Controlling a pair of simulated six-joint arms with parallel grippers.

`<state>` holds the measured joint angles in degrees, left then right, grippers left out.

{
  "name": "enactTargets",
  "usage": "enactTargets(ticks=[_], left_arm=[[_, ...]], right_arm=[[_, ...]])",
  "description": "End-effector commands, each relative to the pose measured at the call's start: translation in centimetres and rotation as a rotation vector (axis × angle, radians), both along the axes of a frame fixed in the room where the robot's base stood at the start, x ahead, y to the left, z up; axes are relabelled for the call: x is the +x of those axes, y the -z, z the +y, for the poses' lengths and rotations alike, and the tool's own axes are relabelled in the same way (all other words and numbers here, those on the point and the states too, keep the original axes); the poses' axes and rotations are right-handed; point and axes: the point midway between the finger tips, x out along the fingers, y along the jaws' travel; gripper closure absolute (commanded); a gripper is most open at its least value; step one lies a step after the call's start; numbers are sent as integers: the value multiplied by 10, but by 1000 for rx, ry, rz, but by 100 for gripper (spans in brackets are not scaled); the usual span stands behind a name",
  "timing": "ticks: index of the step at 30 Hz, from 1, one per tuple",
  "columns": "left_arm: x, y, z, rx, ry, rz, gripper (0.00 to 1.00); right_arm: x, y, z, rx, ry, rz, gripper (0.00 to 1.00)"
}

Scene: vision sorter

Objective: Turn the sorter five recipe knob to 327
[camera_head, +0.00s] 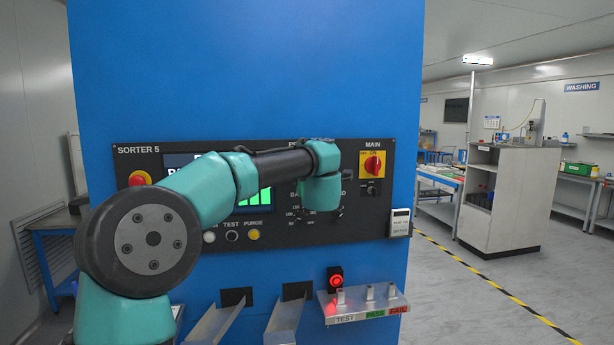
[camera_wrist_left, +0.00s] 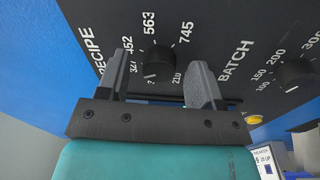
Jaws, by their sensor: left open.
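The recipe knob (camera_wrist_left: 160,60) is a round black knob on the dark panel of the sorter marked SORTER 5 (camera_head: 138,150). Printed numbers around it include 452, 563, 745 and 210; one partly covered number looks like 327. I cannot tell which number its pointer faces. My left gripper (camera_wrist_left: 158,68) is open, with one finger on each side of the knob in the left wrist view. No contact is visible, and I cannot tell how deep the fingers reach. In the head view my left wrist hides the knob and fingers. My right gripper is not in view.
The batch knob (camera_wrist_left: 296,73) sits close to the right of the recipe knob. A red main switch (camera_head: 373,166) is on the panel's right, and a red button (camera_head: 138,179) on its left. Below are metal chutes (camera_head: 285,322) and a shelf (camera_head: 362,304) with a lit red button.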

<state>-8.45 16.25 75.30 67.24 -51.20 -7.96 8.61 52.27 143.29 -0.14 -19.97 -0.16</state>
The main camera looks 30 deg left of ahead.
Motion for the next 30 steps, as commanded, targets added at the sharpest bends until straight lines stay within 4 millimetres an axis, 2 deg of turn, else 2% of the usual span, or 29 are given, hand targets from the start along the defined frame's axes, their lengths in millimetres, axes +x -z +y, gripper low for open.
enactTargets(ticks=[8,25,30], left_arm=[[-20,1,-19,1,2,0,40],[-99,7,-93,0,5,0,40],[-118,8,-109,0,2,-1,40]], right_arm=[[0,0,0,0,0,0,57],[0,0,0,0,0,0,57],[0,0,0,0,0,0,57]])
